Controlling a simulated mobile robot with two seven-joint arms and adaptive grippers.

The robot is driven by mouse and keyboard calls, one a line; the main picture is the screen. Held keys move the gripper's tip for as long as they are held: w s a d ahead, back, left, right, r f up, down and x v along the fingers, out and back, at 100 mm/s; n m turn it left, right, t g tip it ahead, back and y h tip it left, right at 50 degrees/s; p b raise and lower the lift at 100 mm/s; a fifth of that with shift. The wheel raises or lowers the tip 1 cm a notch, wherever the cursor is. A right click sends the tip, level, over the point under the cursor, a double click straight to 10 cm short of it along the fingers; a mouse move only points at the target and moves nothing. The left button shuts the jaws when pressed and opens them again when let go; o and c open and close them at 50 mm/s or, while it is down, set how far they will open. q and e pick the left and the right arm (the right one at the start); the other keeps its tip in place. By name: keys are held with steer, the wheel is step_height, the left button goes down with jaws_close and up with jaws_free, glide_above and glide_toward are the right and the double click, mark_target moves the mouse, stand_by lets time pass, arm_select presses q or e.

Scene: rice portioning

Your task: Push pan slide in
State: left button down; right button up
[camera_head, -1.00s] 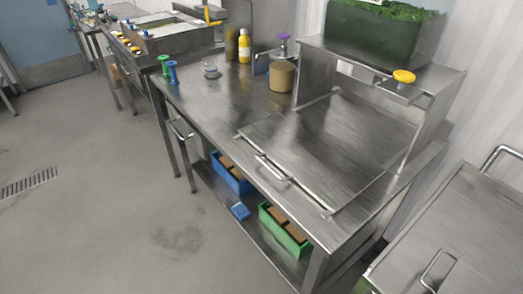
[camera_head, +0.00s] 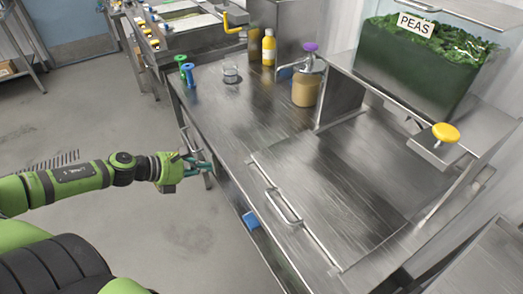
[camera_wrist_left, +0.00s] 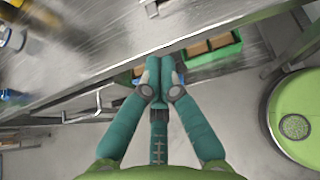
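The likely pan slide is a flat metal panel (camera_head: 350,190) with a bar handle (camera_head: 284,208) on its front edge, lying in the worktop in the head view. Its handle also shows at the top of the left wrist view (camera_wrist_left: 152,8). My left gripper (camera_head: 206,164) is off the table's front edge, left of the panel and apart from it. In the left wrist view its teal fingertips (camera_wrist_left: 161,66) meet with nothing visible between them. A second bar handle (camera_wrist_left: 88,116) is on the table's front side, left of the fingers. My right gripper is out of view.
A green bin (camera_wrist_left: 212,58) stands on the lower shelf. A brown container (camera_head: 306,90), a yellow bottle (camera_head: 268,48) and a glass beaker (camera_head: 231,72) stand on the worktop. A peas bin (camera_head: 420,65) is above. The floor in front is clear.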

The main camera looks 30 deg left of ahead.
arm_select(q)
steer(key=d, duration=0.1)
steer(key=b, duration=0.5)
glide_toward(255, 162)
steer(key=shift+m, duration=0.4)
steer(key=p+x, duration=0.3)
steer(key=x, duration=0.2)
steer(key=shift+f+p, duration=0.1)
steer(key=shift+p, duration=0.2)
steer(key=shift+w+d+f, duration=0.2)
steer(key=shift+w+d, duration=0.05)
steer(key=shift+w, duration=0.25)
